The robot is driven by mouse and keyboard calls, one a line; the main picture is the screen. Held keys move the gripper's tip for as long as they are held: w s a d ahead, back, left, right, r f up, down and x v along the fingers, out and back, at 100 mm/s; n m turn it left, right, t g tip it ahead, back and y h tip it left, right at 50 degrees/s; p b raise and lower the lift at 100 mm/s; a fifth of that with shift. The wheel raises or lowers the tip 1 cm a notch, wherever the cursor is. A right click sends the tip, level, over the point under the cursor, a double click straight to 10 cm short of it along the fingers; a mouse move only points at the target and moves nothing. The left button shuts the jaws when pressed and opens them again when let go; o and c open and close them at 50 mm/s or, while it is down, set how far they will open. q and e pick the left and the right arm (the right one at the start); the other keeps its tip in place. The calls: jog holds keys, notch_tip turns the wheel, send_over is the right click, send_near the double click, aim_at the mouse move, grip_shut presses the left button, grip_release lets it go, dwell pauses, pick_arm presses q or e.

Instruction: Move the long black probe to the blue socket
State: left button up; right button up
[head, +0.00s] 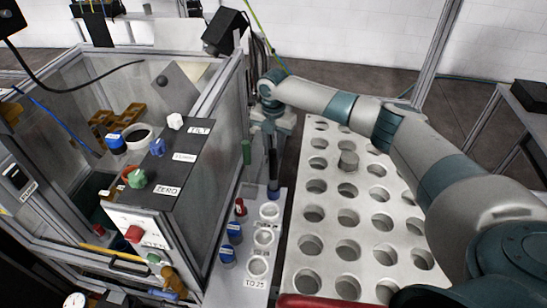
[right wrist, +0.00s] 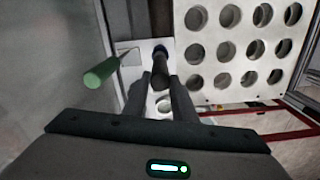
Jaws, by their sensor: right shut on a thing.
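The long black probe (head: 273,165) hangs upright below my right gripper (head: 272,135), which is shut on it. In the right wrist view the probe (right wrist: 159,73) stands between the two dark fingers (right wrist: 163,86). The blue socket (head: 273,194) shows as a dark blue ring at the far end of the narrow white panel. The probe's lower end meets this ring; I cannot tell how deep it sits, because the probe and ring overlap. My left gripper is in neither view.
White rings (head: 263,237) line the narrow panel. A clear-walled enclosure (head: 185,80) stands at left. A green cylinder (right wrist: 101,73) sticks out beside the probe.

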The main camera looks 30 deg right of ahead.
aim_at(273, 158)
notch_tip(273, 158, down, 3)
jog(key=shift+f+p, duration=0.15)
jog(key=shift+p, duration=0.6)
jog(key=shift+f, duration=0.35)
jog(key=o, duration=1)
jog(key=shift+f, duration=0.15)
